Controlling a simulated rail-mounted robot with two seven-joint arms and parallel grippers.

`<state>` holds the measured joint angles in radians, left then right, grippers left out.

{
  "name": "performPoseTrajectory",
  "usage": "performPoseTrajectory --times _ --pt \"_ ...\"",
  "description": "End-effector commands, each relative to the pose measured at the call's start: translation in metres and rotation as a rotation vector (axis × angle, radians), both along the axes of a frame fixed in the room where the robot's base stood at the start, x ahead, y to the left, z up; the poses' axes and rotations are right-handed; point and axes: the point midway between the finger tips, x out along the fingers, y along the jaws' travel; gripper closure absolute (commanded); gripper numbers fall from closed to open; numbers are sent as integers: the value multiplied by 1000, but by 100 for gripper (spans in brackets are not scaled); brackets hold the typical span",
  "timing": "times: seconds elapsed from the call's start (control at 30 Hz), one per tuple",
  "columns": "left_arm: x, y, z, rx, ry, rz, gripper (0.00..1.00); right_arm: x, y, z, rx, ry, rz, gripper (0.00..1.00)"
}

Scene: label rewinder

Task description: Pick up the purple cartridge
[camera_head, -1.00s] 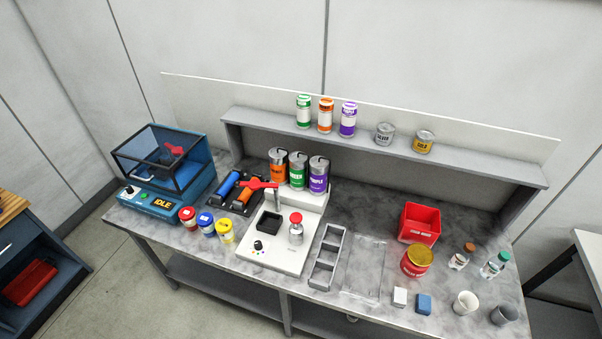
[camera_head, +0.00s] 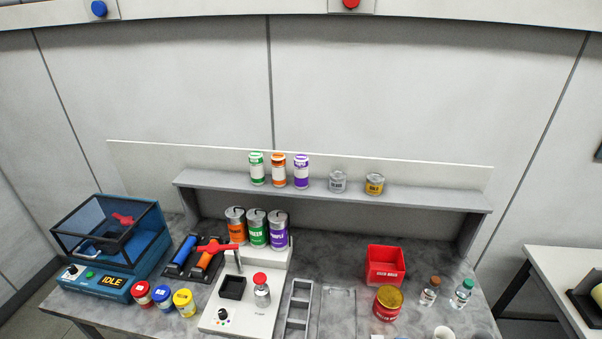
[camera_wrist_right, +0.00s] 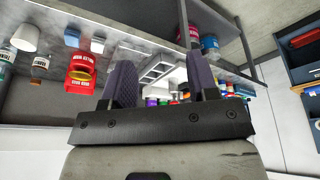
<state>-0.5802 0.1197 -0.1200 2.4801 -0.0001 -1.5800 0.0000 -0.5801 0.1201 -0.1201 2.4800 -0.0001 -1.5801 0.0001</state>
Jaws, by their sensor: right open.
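A purple cartridge with a white label (camera_head: 301,171) stands upright on the grey back shelf (camera_head: 420,196), at the right end of a row with a green one (camera_head: 257,168) and an orange one (camera_head: 279,170). A larger purple canister (camera_head: 278,231) stands below in the white machine, beside green and orange canisters. My right gripper (camera_wrist_right: 163,82) is open in the right wrist view, with nothing visible between its two fingers. Neither gripper shows in the head view, so the right gripper's distance from the purple cartridge cannot be told. My left gripper is not in view.
A silver can (camera_head: 338,182) and a gold can (camera_head: 374,184) stand right of the purple cartridge, with a gap between. The white machine (camera_head: 247,302), blue machine (camera_head: 110,255) and red bin (camera_head: 385,266) occupy the bench below. The air before the shelf looks clear.

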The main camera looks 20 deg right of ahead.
Motion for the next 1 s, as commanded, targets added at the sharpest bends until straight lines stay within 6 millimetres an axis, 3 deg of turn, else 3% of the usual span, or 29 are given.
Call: performPoseTrajectory --times 0.07,0.4,0.67,0.77,0.83,1.0 --pt "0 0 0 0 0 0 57 0 0 0 0 0 0 38" --pt "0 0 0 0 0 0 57 0 0 0 0 0 0 6" --pt "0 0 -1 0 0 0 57 4 0 1 2 -11 -2 6" --pt "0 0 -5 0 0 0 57 22 0 7 2 -57 -1 6" --pt "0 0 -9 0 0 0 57 47 0 16 1 -119 -1 6" --pt "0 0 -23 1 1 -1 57 127 -8 63 -29 -344 12 6"
